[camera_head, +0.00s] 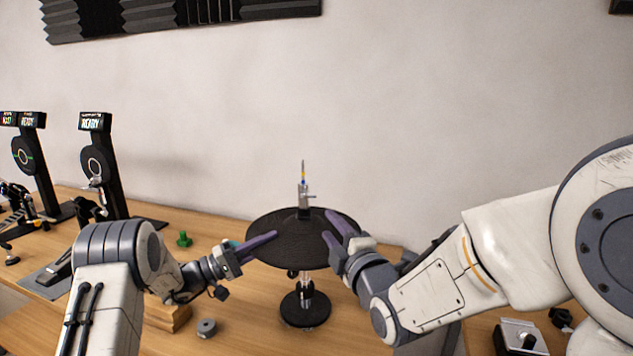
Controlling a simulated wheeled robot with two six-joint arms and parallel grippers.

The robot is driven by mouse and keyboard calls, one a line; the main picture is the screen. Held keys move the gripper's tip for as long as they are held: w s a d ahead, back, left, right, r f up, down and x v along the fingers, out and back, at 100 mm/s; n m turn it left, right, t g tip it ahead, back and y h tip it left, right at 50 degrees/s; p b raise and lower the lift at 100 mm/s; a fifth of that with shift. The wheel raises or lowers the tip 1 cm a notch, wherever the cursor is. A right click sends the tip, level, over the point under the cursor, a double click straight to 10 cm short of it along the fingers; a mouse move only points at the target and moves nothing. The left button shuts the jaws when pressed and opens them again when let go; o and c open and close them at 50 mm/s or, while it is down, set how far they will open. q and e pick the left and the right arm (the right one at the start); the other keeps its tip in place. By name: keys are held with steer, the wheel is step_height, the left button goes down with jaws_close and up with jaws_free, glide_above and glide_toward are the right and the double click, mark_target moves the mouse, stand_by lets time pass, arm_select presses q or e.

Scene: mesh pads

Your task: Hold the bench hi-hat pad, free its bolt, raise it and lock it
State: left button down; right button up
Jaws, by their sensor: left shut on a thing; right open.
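The hi-hat pad (290,240) is a black round disc on a short metal stand with a round black base (305,310), on the wooden bench.
A green knob (184,239) and a grey ring-shaped piece (206,328) lie on the bench (245,325). Black pedal stands (100,160) with small displays are at the left. A small metal box (521,337) is at the lower right. The wall is behind.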

steer(key=shift+r, duration=0.1)
steer(key=shift+c, duration=1)
steer(key=m, duration=1.9)
glide_toward(307, 193)
steer(key=w, duration=0.2)
steer(key=shift+w+a+n, duration=0.4)
steer(key=shift+w+n, duration=0.35)
steer(key=shift+n, duration=2.45)
steer(key=shift+w+a+n, duration=0.4)
steer(key=shift+w+n, duration=0.35)
steer(key=shift+n, duration=2.45)
steer(key=shift+w+a+n, duration=0.4)
steer(key=shift+w+n, duration=0.35)
steer(key=shift+n, duration=2.45)
jaws_close()
